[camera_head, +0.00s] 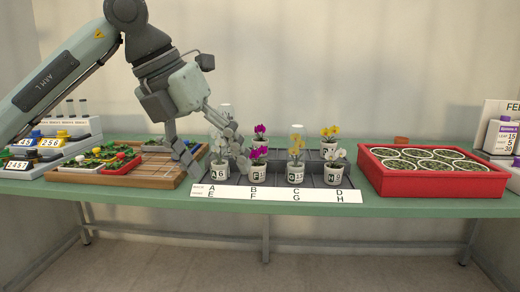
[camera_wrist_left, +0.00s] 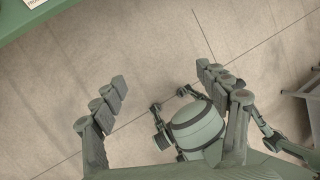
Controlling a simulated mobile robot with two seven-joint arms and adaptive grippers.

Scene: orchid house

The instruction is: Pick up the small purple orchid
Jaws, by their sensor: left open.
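Two purple orchids stand in white pots in the middle of the tray in the head view. One purple orchid (camera_head: 258,155) is in the front row in a pot marked F, and another purple orchid (camera_head: 260,130) is behind it. I cannot tell which is the small one. My left gripper (camera_head: 212,150) is open and empty, to the left of both, and overlaps the white orchid in the picture. In the wrist view the left gripper (camera_wrist_left: 162,76) has its fingers spread over bare floor, with no plant between them. My right gripper is not in view.
A white orchid (camera_head: 219,170), yellow orchids (camera_head: 295,150) and another white orchid (camera_head: 335,156) share the dark tray. A clear cover stands over one yellow orchid. A red box (camera_head: 430,182) is to the right, a wooden board (camera_head: 155,175) to the left. The table edge (camera_wrist_left: 38,16) shows in the wrist view.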

